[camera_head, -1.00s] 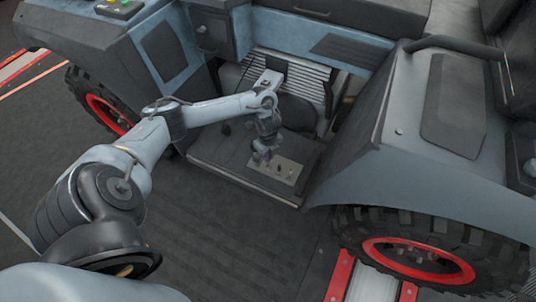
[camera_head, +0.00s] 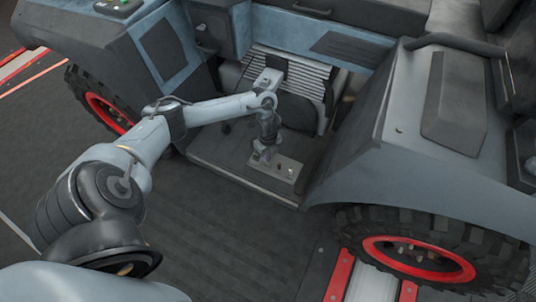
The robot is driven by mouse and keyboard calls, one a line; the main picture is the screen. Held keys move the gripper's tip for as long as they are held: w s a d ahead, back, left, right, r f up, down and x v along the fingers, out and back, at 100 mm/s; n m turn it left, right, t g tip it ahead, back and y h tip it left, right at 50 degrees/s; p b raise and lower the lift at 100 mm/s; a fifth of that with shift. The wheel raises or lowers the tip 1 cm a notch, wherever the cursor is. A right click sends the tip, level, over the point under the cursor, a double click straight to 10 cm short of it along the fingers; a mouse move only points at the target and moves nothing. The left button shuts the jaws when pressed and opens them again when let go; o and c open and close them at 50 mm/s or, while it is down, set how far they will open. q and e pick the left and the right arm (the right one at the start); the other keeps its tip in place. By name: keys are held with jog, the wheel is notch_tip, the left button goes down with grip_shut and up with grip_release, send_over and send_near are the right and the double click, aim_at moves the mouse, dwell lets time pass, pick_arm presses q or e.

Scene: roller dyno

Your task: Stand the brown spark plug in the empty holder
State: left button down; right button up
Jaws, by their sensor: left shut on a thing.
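My left gripper (camera_head: 262,156) is low over the left part of a small grey metal plate (camera_head: 270,176) on the dark step of the vehicle. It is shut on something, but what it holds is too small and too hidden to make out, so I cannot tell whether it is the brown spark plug. Small dark spots and a fitting show on the right part of the plate. The empty holder cannot be told apart from the others at this size. My right gripper is not in view.
The vehicle's step (camera_head: 222,152) is bare to the left of the plate. The grey fender (camera_head: 345,165) rises close on the right. A ribbed grey panel (camera_head: 300,75) stands behind. A black tyre with a red rim (camera_head: 420,262) is at the lower right.

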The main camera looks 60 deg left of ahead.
pick_arm(q)
jog(key=shift+f, duration=0.55)
dwell(0.4)
jog(key=shift+f, duration=0.25)
jog(key=shift+f+b, duration=0.3)
jog(key=shift+b, duration=0.1)
jog(key=shift+m, duration=0.3)
dwell(0.3)
jog(key=c, duration=1.1)
grip_release()
jog(key=shift+o, duration=0.2)
jog(key=shift+p, duration=0.3)
